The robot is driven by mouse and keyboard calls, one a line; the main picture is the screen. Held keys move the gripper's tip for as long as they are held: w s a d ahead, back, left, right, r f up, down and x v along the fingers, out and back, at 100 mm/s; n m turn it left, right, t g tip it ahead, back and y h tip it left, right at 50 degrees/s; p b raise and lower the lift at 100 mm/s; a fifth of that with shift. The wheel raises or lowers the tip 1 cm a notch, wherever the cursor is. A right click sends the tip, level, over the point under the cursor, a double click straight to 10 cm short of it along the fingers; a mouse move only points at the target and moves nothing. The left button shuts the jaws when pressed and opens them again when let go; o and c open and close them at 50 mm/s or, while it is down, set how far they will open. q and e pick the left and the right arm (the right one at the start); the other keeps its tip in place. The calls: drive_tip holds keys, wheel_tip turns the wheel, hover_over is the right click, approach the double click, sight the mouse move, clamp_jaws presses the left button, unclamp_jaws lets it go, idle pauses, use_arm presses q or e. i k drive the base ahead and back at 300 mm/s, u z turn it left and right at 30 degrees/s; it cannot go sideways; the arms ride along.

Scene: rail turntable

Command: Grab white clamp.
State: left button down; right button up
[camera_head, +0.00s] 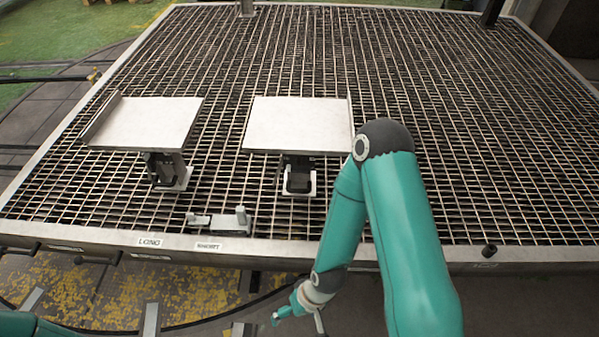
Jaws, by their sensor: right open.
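A small white clamp (222,221) lies on the metal grating near its front edge, just behind the right-hand label. My right gripper (297,320) is open, low in front of the table's front edge. It is to the right of the clamp and apart from it, and the bottom of the picture partly cuts it off. My left gripper is out of view; only a bit of my teal left arm shows at the bottom left corner.
The grating table (450,120) has a raised metal rim. Two flat plates on stands, a left one (145,122) and a right one (298,124), are behind the clamp. A LONG label (149,242) and another label (209,247) are on the front rim. The grating's right side is clear.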

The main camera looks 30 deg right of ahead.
sight(241, 223)
drive_tip(key=u, duration=0.25)
drive_tip(key=i, duration=1.05)
drive_tip(key=u, duration=0.4)
